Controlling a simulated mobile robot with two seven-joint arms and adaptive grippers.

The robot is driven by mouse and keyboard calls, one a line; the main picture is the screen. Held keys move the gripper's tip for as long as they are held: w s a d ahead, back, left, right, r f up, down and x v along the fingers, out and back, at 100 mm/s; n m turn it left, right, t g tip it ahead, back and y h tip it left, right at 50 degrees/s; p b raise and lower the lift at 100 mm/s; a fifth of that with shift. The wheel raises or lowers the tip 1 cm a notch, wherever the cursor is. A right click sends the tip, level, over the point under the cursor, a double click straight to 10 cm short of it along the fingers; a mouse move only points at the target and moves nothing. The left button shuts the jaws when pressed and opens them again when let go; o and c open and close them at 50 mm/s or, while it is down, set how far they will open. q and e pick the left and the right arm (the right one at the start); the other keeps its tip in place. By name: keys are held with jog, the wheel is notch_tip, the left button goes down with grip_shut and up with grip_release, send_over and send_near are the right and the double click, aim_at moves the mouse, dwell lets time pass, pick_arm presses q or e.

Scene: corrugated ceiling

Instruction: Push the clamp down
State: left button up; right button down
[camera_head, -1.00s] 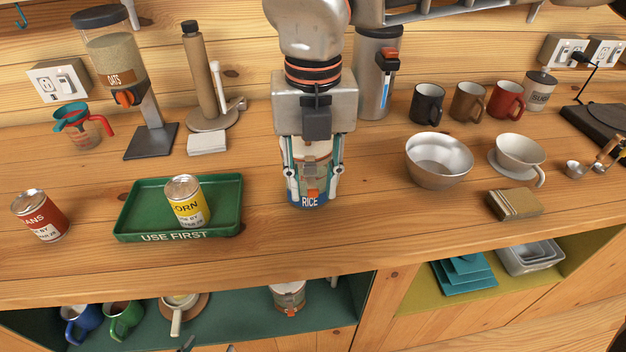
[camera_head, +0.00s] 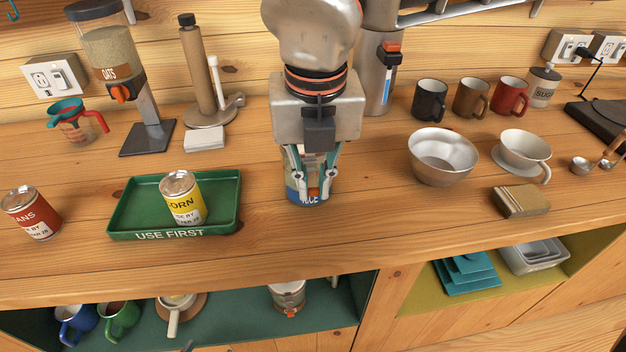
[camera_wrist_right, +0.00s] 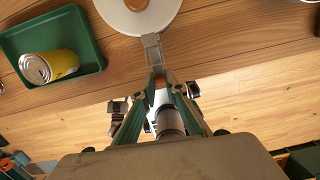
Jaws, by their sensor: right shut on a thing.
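The rice jar (camera_head: 293,190) stands upright on the counter, mostly hidden behind my right gripper. Its blue label shows at the bottom. My right gripper (camera_head: 314,191) points down at the jar's front, with its fingers drawn together on the small orange clamp (camera_head: 313,196). In the right wrist view, the fingertips (camera_wrist_right: 159,78) meet around the orange clamp (camera_wrist_right: 160,84), below a metal bracket (camera_wrist_right: 152,50). A pale round lid with a brown centre (camera_wrist_right: 112,14) is above it, cut off by the frame. My left gripper is not in view.
A green tray (camera_head: 125,215) holding a corn can (camera_head: 182,198) is left of the jar, with a beans can (camera_head: 32,213) beyond. A metal bowl (camera_head: 442,157) and sponge (camera_head: 521,201) are at right. Counter in front of the jar is clear. Another jar (camera_head: 288,297) stands below.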

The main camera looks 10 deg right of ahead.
jog(key=shift+s+f+t+b, duration=0.15)
jog(key=shift+f+t+b, duration=0.6)
jog(key=shift+b, duration=0.25)
pick_arm(q)
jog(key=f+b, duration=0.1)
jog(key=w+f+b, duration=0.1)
jog(key=b, duration=0.1)
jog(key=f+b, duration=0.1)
jog(key=b, duration=0.1)
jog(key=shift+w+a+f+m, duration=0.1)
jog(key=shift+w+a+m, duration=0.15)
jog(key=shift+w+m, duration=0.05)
pick_arm(e)
jog(key=t, duration=0.2)
jog(key=f+t, duration=0.1)
jog(key=t, duration=0.1)
jog(key=shift+s+f, duration=0.1)
jog(key=shift+f, duration=0.1)
jog(key=c, duration=2)
grip_release()
jog(key=shift+c, duration=0.2)
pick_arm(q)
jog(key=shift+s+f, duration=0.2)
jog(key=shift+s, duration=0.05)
pick_arm(e)
jog(key=v, duration=0.7)
jog(key=shift+s+a+r, duration=0.15)
jog(key=shift+s, duration=0.1)
